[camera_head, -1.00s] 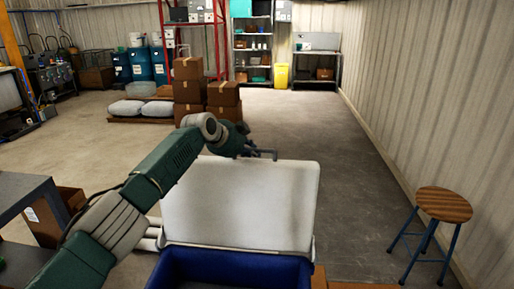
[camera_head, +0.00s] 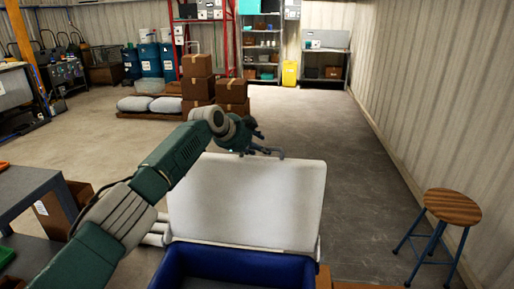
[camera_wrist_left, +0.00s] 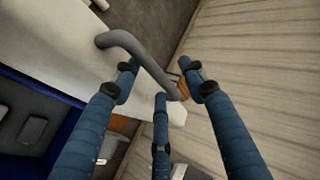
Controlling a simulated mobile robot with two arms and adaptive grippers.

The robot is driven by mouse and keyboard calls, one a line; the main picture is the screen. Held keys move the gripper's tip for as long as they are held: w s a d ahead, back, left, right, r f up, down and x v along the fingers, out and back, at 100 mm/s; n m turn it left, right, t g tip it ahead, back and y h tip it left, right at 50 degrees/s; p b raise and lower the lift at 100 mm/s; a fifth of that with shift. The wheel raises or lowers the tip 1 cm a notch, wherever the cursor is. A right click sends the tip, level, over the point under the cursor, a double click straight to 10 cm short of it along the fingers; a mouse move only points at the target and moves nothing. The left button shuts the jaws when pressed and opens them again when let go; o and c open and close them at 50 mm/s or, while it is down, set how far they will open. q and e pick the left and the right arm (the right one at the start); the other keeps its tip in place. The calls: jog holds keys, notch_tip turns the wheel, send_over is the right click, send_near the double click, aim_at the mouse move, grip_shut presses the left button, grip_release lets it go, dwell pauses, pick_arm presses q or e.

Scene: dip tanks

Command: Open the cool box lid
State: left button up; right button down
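The cool box (camera_head: 240,262) is at the bottom of the head view, with a blue body that is open at the top. Its white lid (camera_head: 245,203) stands raised, close to upright, at the far side. A grey bent handle (camera_wrist_left: 122,38) is on the lid's free edge; it also shows in the head view (camera_head: 272,151). My left gripper (camera_head: 252,140) is at the lid's top edge, by the handle. In the wrist view its fingers (camera_wrist_left: 160,78) are spread apart around the handle's end, not clamped on it. My right gripper is out of view.
A stool (camera_head: 452,207) stands at right near the wall. A grey table (camera_head: 35,185) is at left, with a cardboard box (camera_head: 62,210) beside it. Stacked cardboard boxes (camera_head: 198,78) stand further back. The floor behind the lid is clear.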

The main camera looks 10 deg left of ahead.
pick_arm(q)
jog(key=shift+r, duration=0.2)
jog(key=shift+s+a+r, duration=0.3)
jog(key=shift+s+r, duration=0.1)
jog(key=v, duration=1)
jog(key=shift+s+a, duration=0.15)
jog(key=shift+s, duration=0.15)
jog(key=shift+s+f, duration=0.1)
